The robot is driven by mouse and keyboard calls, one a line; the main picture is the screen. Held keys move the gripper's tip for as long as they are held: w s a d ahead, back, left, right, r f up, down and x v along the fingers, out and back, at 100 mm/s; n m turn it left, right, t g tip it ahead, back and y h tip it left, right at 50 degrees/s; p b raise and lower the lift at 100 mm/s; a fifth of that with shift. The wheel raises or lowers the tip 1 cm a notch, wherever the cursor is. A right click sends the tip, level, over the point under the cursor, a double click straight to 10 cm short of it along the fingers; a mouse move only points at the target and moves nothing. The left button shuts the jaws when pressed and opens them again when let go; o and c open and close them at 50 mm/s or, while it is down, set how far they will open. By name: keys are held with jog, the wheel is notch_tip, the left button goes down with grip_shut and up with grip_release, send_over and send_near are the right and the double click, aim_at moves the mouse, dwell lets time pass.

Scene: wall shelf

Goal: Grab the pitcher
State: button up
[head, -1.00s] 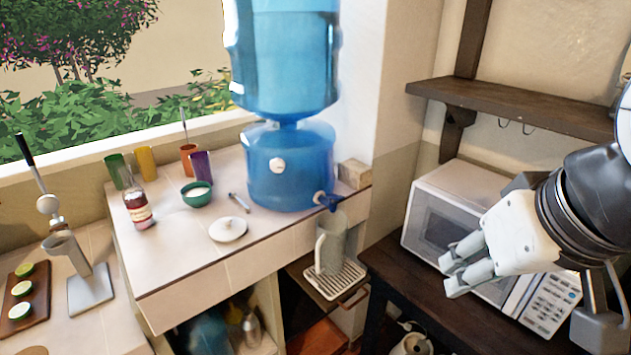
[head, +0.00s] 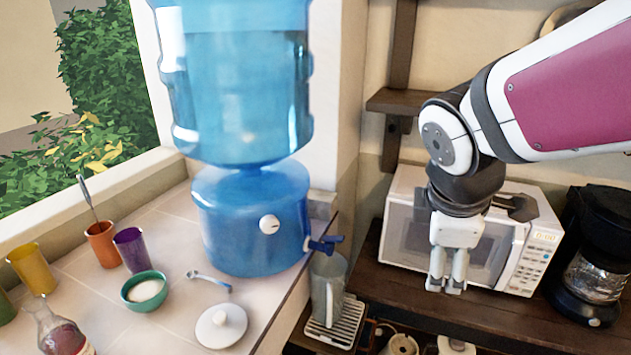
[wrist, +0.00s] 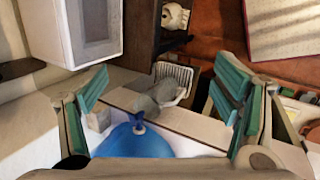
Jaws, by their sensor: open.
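The pitcher (head: 327,280) is a grey, see-through jug with a handle. In the head view it stands upright on a white slatted drip tray (head: 344,330), below the tap (head: 325,243) of the blue water dispenser (head: 250,225). My gripper (head: 446,287) is to the right of the pitcher, in front of the microwave, pointing down and apart from it. In the wrist view the fingers are spread wide and empty.
The white microwave (head: 408,232) stands on a dark wooden counter behind my gripper. A black coffee maker (head: 592,255) is at the right. A tiled counter at the left holds cups, a green bowl (head: 146,290), a white lid (head: 221,326) and a bottle (head: 62,332). A dark shelf (head: 392,101) is above.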

jog(key=w+a+f+n+y, duration=0.2)
jog(key=w+a+f+n, duration=0.45)
jog(key=n, duration=0.65)
jog(key=w+a+f+n+y, duration=0.3)
jog(key=w+a+f+n, duration=0.4)
jog(key=n, duration=0.6)
jog(key=d+b+x, duration=0.1)
jog(key=x, duration=1.3)
jog(key=shift+w+f+b, duration=0.35)
jog(key=shift+d, duration=0.1)
jog(key=shift+c, duration=0.2)
jog(key=c, duration=1.7)
jog(key=shift+r, duration=0.3)
